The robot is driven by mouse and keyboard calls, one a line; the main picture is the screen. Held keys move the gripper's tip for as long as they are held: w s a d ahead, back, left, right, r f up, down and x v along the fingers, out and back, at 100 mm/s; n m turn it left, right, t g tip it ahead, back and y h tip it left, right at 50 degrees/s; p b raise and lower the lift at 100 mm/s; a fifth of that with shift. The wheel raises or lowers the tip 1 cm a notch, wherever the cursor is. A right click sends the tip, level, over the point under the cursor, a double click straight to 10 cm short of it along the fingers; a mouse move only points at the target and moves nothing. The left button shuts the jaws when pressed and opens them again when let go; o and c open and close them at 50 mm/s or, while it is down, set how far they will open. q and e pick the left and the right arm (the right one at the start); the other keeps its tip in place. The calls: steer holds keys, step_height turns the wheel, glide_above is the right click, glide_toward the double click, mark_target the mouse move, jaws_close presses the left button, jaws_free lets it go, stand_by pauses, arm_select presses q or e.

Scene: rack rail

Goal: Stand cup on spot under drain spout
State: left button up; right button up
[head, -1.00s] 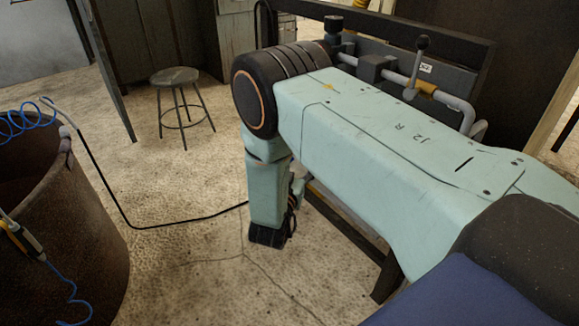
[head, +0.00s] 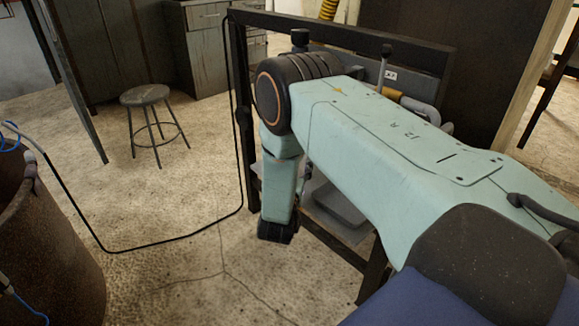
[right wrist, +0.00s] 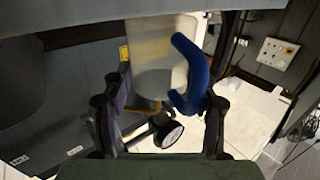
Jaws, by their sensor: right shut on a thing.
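A pale cup (right wrist: 160,65) with a blue handle (right wrist: 193,75) shows in the right wrist view. My right gripper (right wrist: 166,88) is shut on it, with one finger on each side. In the head view my right arm hangs down in front of the dark rack, and the gripper and cup cannot be made out behind it. A grey pipe (head: 420,108) with a yellow band and a lever runs along the rack, partly hidden by my arm. I cannot tell which part is the drain spout, and no marked spot is clear. My left gripper is not in view.
A grey slab (head: 340,207) sits low inside the rack frame (head: 237,90). A round stool (head: 145,95) stands at the back left, and a rusty drum (head: 45,250) at the left. A black hose crosses the floor. A round gauge (right wrist: 168,133) shows beyond the cup.

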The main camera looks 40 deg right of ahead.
steer(key=shift+f+b, duration=0.45)
steer(key=shift+f, duration=0.15)
stand_by(0.6)
steer(key=o, duration=1.2)
steer(key=v, duration=1.2)
steer(key=shift+d, duration=0.1)
steer(key=x, duration=1.2)
steer(key=shift+r, duration=0.25)
